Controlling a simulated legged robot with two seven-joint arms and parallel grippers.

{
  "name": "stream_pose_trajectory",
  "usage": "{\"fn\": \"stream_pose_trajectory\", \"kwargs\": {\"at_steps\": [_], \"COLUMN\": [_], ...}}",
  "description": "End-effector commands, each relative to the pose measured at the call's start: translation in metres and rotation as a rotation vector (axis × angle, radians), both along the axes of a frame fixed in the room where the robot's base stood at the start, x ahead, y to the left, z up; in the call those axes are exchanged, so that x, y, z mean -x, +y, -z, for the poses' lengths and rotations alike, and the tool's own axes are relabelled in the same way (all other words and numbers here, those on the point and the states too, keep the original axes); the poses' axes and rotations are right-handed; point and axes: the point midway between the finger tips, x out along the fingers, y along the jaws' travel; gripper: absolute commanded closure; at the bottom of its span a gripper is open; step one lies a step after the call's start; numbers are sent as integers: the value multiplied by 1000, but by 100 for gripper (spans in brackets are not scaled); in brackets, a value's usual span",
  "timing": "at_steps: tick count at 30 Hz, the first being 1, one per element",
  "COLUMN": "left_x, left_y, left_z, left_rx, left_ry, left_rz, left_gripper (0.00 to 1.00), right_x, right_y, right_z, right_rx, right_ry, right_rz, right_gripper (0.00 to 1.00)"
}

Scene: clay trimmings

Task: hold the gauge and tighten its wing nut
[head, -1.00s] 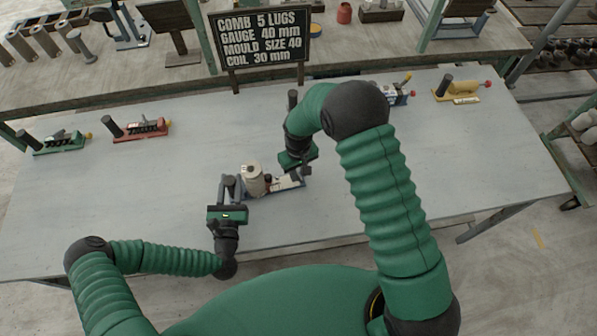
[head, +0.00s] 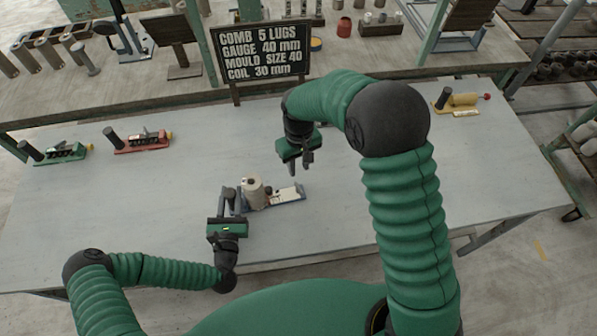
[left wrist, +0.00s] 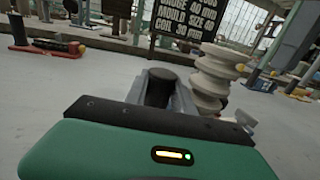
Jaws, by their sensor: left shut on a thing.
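The ribbed piece also shows in the left wrist view (left wrist: 212,82). My left gripper (head: 229,195) is shut on the gauge's dark upright post (left wrist: 160,88) at the left end. My right gripper (head: 300,164) hangs above the gauge's right end, apart from it, with its fingers apart and empty. The wing nut is too small to make out with certainty.
A sign (head: 262,50) with sizes stands behind the table. A green gauge (head: 60,152) and a red gauge (head: 143,141) stand at the back left, a yellow one (head: 462,101) at the back right. My right arm hides part of the table. The front left is clear.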

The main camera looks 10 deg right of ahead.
Motion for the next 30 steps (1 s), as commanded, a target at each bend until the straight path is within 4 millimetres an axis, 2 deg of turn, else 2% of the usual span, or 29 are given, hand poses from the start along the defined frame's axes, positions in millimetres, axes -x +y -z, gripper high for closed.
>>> {"fn": "stream_pose_trajectory", "kwargs": {"at_steps": [9,10,15,16,25,30], "left_x": [1,1,1,0,6,38], "left_y": [0,0,0,0,1,9], "left_z": [2,2,1,1,1,2], "left_rx": [-2,-2,-2,-1,0,2], "left_ry": [5,5,3,2,2,7], "left_rz": [1,1,0,0,1,0], "left_gripper": [100,69,46,45,45,45], "right_x": [0,0,0,0,0,0], "right_y": [0,0,0,0,0,0], "right_z": [-1,-1,-1,-1,-1,-1], "right_rx": [0,0,0,0,0,0], "right_ry": [0,0,0,0,-1,-1], "right_rz": [0,0,0,0,0,0], "right_gripper": [70,70,70,70,70,70]}}
